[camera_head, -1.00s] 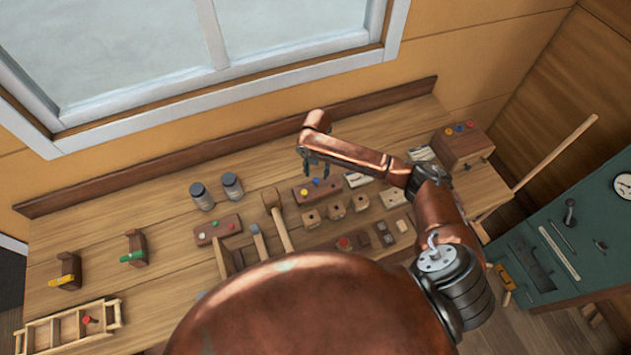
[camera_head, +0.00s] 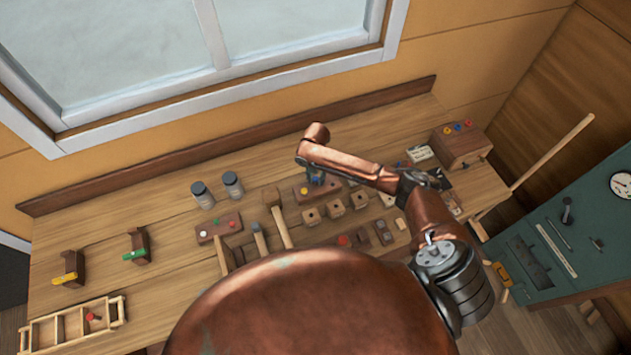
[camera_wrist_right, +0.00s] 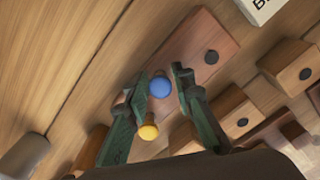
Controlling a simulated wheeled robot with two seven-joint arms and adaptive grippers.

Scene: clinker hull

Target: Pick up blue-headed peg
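The blue-headed peg (camera_wrist_right: 161,87) stands in a reddish-brown wooden block (camera_wrist_right: 205,35) in the wrist view. Its round head lies between the fingertips of my right gripper (camera_wrist_right: 170,78), close to the left one. The green fingers are apart, with a gap beside the right finger. A yellow-headed peg (camera_wrist_right: 149,131) is nearby, partly behind the left finger. In the head view my right gripper (camera_head: 316,178) is down at the block (camera_head: 298,196), and its arm hides part of it. My left gripper is not in view.
Small wooden blocks with holes (camera_head: 335,208) stand close in front of the peg block. A box with coloured knobs (camera_head: 462,145) is at the right.

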